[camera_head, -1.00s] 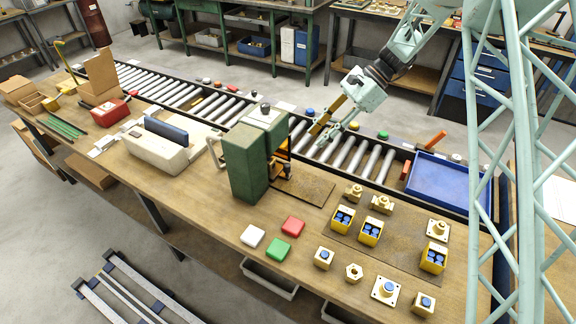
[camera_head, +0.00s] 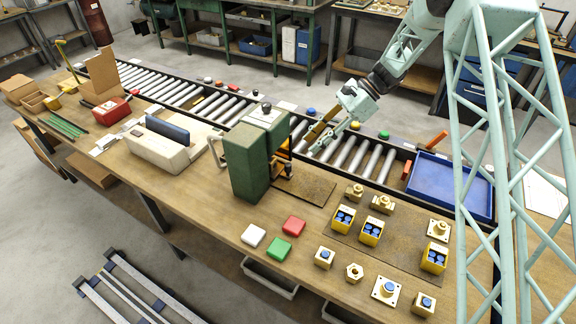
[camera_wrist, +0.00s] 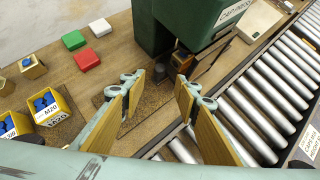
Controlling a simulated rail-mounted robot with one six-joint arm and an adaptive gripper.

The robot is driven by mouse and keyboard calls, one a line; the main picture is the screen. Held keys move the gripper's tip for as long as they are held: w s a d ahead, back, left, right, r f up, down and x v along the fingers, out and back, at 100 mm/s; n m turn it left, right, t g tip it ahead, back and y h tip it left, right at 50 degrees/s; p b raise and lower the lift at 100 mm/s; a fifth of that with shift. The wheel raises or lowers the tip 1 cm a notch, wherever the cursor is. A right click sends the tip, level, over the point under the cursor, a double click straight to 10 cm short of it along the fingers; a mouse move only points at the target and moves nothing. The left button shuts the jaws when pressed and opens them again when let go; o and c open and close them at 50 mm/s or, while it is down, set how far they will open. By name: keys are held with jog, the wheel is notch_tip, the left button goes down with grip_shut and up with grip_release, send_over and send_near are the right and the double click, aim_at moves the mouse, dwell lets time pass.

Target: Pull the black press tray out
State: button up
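The green press (camera_head: 248,163) stands on the workbench and also shows at the top of the wrist view (camera_wrist: 160,25). At its foot are a small dark knob-like part (camera_wrist: 159,71) and a brown block (camera_wrist: 182,61); the dark part, low on the press's right side in the head view (camera_head: 284,170), may belong to the black tray. I cannot clearly make out the tray itself. My gripper (camera_wrist: 158,84) is open and empty, its two yellow-padded fingers wide apart and pointing toward the knob. In the head view my gripper (camera_head: 318,140) hangs over the roller conveyor, right of the press.
A dark brown mat (camera_head: 308,189) lies right of the press. The roller conveyor (camera_head: 345,155) runs behind it. White, green and red blocks (camera_head: 280,249) lie in front. Yellow bins (camera_head: 370,232) and brass parts stand to the right, with a blue tray (camera_head: 450,185) behind.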

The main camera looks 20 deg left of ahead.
aim_at(289, 164)
jog(key=shift+b+x, duration=0.55)
jog(key=shift+x, duration=6.2)
grip_shut()
